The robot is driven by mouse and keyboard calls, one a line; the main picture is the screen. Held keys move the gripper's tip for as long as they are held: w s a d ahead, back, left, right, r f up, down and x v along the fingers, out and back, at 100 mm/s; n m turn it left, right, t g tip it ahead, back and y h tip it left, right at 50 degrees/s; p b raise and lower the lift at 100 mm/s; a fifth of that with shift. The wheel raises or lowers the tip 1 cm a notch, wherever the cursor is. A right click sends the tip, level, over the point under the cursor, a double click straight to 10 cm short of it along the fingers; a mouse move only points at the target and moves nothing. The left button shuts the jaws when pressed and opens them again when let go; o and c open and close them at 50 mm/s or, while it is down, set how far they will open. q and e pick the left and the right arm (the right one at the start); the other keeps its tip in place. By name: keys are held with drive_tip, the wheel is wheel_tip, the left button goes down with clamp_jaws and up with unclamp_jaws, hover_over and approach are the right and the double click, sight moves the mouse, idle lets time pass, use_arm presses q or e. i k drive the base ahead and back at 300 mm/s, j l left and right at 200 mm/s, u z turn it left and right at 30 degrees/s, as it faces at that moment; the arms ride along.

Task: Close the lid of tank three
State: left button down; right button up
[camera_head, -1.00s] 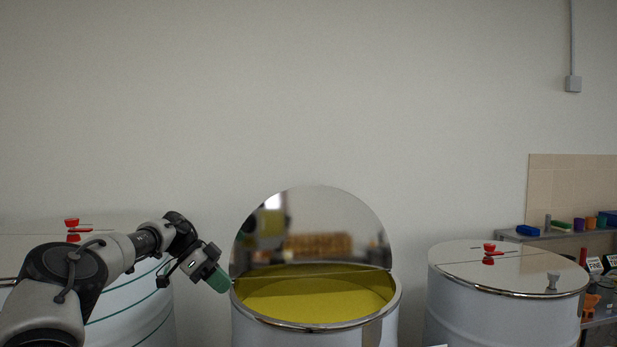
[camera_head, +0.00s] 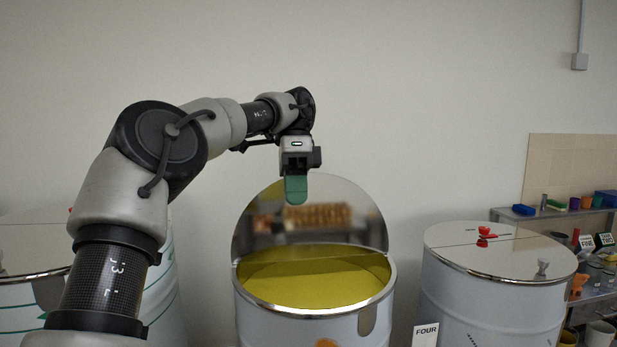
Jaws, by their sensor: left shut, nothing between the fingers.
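The middle tank (camera_head: 300,312) is a white drum with yellow contents, and no number shows on it. Its mirror-like half lid (camera_head: 345,205) stands upright at the middle of the top, leaving the front half open. My left gripper (camera_head: 296,190) is shut and empty, with green fingers pointing down. In the picture it overlaps the lid's upper edge; I cannot tell whether it touches. My right gripper is not in view.
A card reading FOUR (camera_head: 425,335) stands between the middle tank and the closed right tank (camera_head: 490,300), which has a red knob. Another tank (camera_head: 160,300) at left is partly behind my left arm. A cluttered shelf (camera_head: 560,222) is at far right.

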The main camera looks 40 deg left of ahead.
sight(337, 218)
drive_tip(key=i+j, duration=0.5)
drive_tip(key=j, duration=0.15)
drive_tip(key=i+j, duration=0.45)
drive_tip(key=j, duration=0.2)
drive_tip(key=i+j, duration=0.5)
drive_tip(key=j, duration=0.15)
